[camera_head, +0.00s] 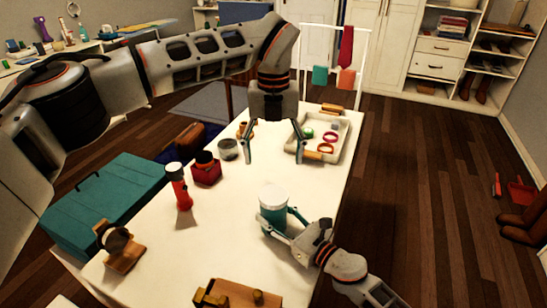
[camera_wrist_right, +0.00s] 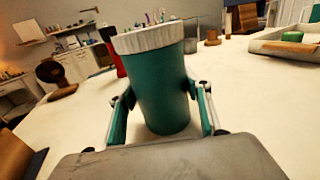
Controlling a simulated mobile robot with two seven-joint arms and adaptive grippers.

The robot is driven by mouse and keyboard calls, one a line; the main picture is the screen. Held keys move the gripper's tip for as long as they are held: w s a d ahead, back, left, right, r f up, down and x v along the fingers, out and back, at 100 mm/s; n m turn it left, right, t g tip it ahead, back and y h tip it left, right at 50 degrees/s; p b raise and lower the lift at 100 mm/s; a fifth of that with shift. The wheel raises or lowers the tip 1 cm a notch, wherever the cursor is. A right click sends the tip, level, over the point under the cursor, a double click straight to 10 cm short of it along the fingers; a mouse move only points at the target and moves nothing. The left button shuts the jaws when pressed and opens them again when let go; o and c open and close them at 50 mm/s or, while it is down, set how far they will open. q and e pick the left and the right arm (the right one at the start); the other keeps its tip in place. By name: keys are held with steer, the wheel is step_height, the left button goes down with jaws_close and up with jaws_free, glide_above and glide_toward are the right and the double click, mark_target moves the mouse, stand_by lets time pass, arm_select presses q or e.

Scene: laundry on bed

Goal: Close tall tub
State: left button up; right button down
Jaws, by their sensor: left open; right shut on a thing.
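The tall tub (camera_head: 271,222) stands upright on the white table, a teal cylinder with a ribbed white lid (camera_head: 273,197) on its top. In the right wrist view the teal tub (camera_wrist_right: 163,90) fills the middle, and its white lid (camera_wrist_right: 148,37) sits across the top and looks slightly tilted. My right gripper (camera_head: 275,222) is shut around the tub's body, one finger on each side, below the lid. My left gripper (camera_head: 274,152) is open and empty, pointing down above the table behind the tub. Whether the lid is fully seated I cannot tell.
A red flashlight (camera_head: 180,188), a red box (camera_head: 206,170) and a grey cup (camera_head: 228,149) stand left of the tub. A cream tray (camera_head: 341,147) with coloured rings lies behind. A wooden stand (camera_head: 119,248) and wooden block (camera_head: 236,295) are near the front.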

steer(key=c, duration=0.9)
jaws_free()
steer(key=v, duration=1.2)
